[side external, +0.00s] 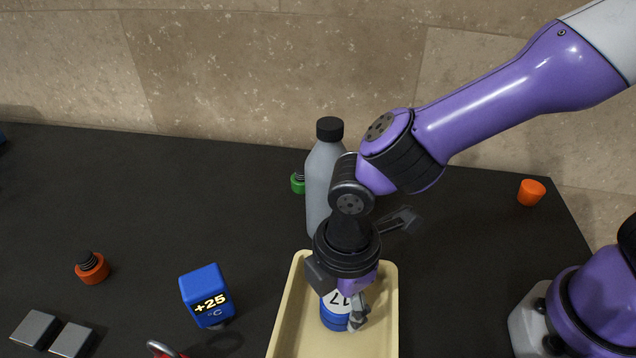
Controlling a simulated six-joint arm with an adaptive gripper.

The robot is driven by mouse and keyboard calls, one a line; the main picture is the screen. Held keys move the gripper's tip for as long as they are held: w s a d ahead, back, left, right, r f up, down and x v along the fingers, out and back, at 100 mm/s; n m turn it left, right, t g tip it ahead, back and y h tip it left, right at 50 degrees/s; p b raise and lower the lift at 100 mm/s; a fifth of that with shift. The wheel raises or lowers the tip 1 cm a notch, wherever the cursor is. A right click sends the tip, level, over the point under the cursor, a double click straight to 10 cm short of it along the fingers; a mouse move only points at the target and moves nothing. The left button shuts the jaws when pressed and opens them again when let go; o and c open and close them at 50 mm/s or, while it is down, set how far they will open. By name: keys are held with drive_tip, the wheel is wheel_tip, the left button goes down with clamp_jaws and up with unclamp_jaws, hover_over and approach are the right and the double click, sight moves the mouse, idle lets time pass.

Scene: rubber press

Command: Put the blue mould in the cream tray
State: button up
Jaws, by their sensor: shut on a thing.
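The blue mould (335,320) shows a white label with "17" and is partly covered by my gripper. My gripper (346,308) points down over the cream tray (288,322) and is shut on the blue mould. The mould appears within the tray's outline, near its middle. I cannot tell whether its underside touches the tray floor. The tray's near edge is cut off by the bottom of the picture.
A grey bottle (321,180) stands close behind the tray, with a green item (298,183) beside it. A blue "+25 °C" block (206,295), an orange-red piece (91,267) and grey blocks (72,341) lie left. An orange cup (531,192) stands right.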

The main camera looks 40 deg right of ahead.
drive_tip(key=shift+f, duration=0.15)
drive_tip(key=o, duration=1.3)
drive_tip(key=shift+o, duration=0.2)
wheel_tip(320, 180, up, 13)
drive_tip(key=d+r+m+t, duration=0.1)
drive_tip(key=d+m+t, duration=0.1)
drive_tip(key=d+m, duration=0.7)
drive_tip(key=s+d+r+m+t, duration=0.1)
drive_tip(key=d+m+t, duration=0.2)
drive_tip(key=d+m, duration=0.6)
drive_tip(key=d, duration=0.3)
drive_tip(key=shift+s+d+r+t, duration=0.15)
drive_tip(key=shift+d+r+t, duration=0.15)
drive_tip(key=shift+r, duration=0.05)
